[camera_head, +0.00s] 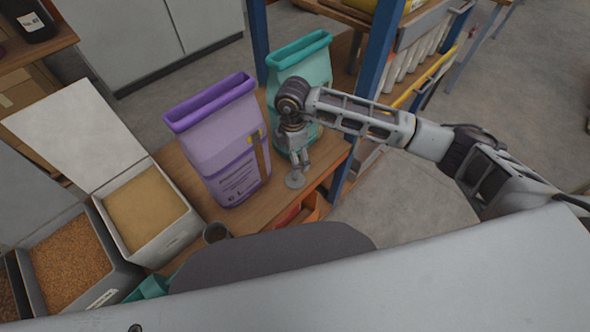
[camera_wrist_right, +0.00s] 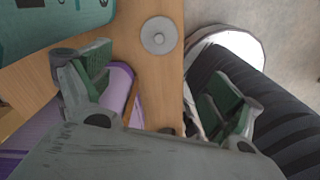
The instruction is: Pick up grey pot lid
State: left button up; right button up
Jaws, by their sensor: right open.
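The grey pot lid (camera_head: 295,180) is a small round disc lying on the wooden table (camera_head: 325,160), near its front edge. In the right wrist view the lid (camera_wrist_right: 159,35) shows a round knob at its centre. My right gripper (camera_head: 300,163) hangs over the table just above the lid in the head view. In the right wrist view its two green-padded fingers (camera_wrist_right: 158,85) are spread wide with nothing between them, and the lid is beyond them towards the top. My left gripper is not in view.
A purple sack (camera_head: 225,150) stands left of my right gripper and a teal sack (camera_head: 305,75) stands behind it. A dark cup (camera_head: 216,233) is near the front edge. Bins of sand-coloured (camera_head: 147,205) and brown grain (camera_head: 70,262) are at left. A blue post (camera_head: 368,80) rises at right.

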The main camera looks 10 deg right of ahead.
jog(key=w, duration=0.1)
send_over(295, 178)
jog(key=f, duration=0.5)
jog(key=w+f, duration=0.1)
jog(key=f, duration=0.2)
jog(key=shift+a+f, duration=0.15)
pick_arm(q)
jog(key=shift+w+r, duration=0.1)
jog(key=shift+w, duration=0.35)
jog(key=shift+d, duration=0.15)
pick_arm(e)
jog(key=shift+s+f, duration=0.1)
jog(key=shift+f, duration=0.1)
jog(key=f, duration=0.4)
jog(key=shift+s+d+p, duration=0.1)
jog(key=shift+d+p, duration=0.15)
jog(key=shift+p, duration=0.05)
jog(key=shift+f, duration=0.45)
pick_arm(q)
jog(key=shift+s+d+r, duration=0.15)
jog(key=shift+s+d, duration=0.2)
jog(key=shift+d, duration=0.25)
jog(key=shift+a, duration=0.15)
